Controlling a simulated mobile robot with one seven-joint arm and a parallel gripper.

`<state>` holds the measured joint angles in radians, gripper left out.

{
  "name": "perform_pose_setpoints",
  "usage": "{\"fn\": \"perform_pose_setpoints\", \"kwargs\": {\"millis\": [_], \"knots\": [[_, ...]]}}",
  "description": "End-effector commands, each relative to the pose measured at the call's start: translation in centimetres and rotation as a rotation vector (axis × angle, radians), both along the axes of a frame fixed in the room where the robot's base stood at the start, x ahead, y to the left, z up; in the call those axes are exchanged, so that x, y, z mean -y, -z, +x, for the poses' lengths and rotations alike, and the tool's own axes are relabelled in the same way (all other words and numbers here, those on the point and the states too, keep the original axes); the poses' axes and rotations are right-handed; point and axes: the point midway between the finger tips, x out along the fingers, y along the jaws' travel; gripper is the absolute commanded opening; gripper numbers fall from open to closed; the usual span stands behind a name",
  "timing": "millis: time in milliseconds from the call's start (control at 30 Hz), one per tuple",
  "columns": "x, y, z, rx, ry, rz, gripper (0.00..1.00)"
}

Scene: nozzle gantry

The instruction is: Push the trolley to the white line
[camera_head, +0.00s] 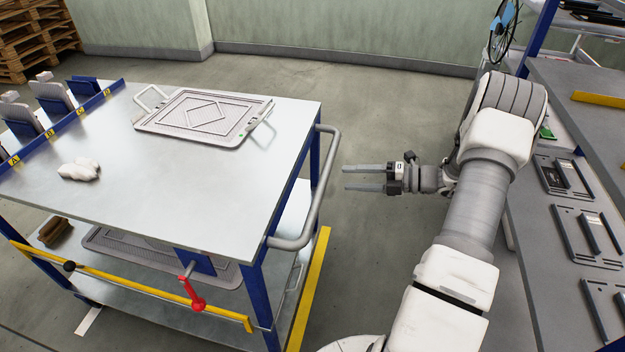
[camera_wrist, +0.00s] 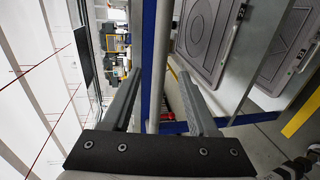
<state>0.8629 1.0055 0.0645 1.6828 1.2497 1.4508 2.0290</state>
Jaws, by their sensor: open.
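The trolley (camera_head: 190,200) has a blue frame, a grey metal top and a lower shelf. Its grey tubular handle (camera_head: 322,190) is on the right side, facing my gripper. My gripper (camera_head: 345,178) is open and empty, with its fingers pointing left at the handle and a small gap between them. In the wrist view, the handle (camera_wrist: 162,60) shows as a bar ahead, in line with the space between the fingers (camera_wrist: 157,80). A short piece of white line (camera_head: 88,319) shows on the floor by the trolley's lower left; the rest is hidden.
A tray with two wire handles (camera_head: 205,118) and a crumpled white cloth (camera_head: 79,170) lie on the trolley top. A red lever (camera_head: 194,292) is on its near side. A yellow strip (camera_head: 309,290) runs along its right. A workbench (camera_head: 540,225) stands at the right, close to my arm.

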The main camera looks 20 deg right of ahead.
Motion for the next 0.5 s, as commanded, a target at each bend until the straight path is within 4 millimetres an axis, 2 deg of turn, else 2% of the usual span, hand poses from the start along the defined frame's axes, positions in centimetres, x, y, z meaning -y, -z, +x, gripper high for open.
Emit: {"fn": "perform_pose_setpoints", "kwargs": {"millis": [100, 300, 500], "knots": [[-2.3, 0.8, 1.5, 0.0, -0.004, 0.0, 0.59], [-5.8, 1.6, 3.8, 0.001, -0.003, -0.001, 0.59], [-8.1, 2.1, 5.5, 0.0, -0.001, -0.003, 0.59]]}}
